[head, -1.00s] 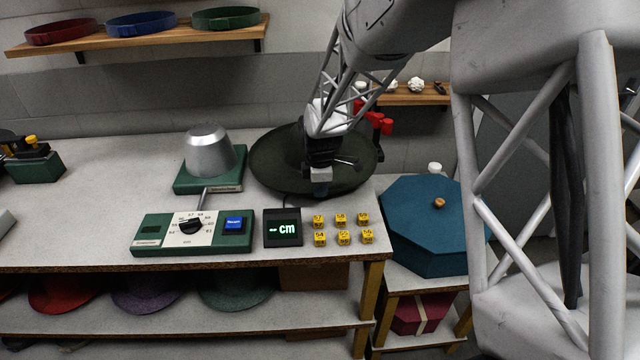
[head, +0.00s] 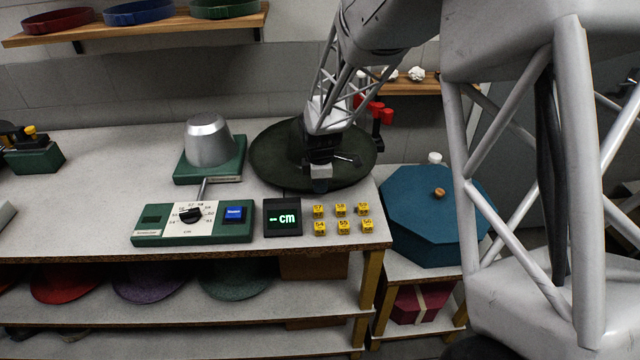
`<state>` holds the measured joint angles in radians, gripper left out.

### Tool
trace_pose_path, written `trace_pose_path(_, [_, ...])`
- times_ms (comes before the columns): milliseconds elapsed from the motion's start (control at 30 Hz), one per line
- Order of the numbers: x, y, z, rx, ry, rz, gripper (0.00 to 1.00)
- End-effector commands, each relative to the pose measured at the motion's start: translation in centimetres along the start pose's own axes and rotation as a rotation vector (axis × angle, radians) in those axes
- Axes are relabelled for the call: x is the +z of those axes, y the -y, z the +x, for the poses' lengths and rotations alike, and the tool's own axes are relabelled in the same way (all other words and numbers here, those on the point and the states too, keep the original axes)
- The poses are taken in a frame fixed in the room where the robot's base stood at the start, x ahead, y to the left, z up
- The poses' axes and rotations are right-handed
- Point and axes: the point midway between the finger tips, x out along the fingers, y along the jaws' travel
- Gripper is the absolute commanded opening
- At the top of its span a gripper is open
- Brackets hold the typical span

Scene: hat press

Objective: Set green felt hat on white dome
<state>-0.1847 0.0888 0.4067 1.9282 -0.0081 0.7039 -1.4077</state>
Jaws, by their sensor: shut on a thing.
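A dark green felt hat (head: 270,154) with a wide round brim is at the back right of the worktop. My gripper (head: 320,184) is at the brim's near side and shut on the hat. My gripper and wrist cover the hat's middle, so its crown and whatever is under it are hidden. I cannot tell whether the brim touches the worktop. No white dome shows clearly. A silver-grey, flat-topped dome (head: 208,143) stands bare on a green base (head: 228,172), just left of the hat.
A control panel (head: 150,238) with dial and blue button, a display (head: 282,218) and several yellow cubes (head: 342,227) line the worktop's front. Red-handled equipment (head: 381,115) stands behind the hat's right side. A blue octagonal box (head: 430,225) stands right. The worktop's left is mostly clear.

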Motion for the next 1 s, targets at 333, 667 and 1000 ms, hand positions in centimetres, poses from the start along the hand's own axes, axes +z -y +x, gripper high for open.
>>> trace_pose_path(333, [0.0, 0.0, 0.3, 0.001, 0.0, 0.0, 0.0])
trace_pose_path(667, [0.0, 0.0, 0.8, 0.001, 0.0, 0.0, 0.0])
trace_pose_path(1000, [0.0, 0.0, 1.1, 0.001, 0.0, 0.0, 0.0])
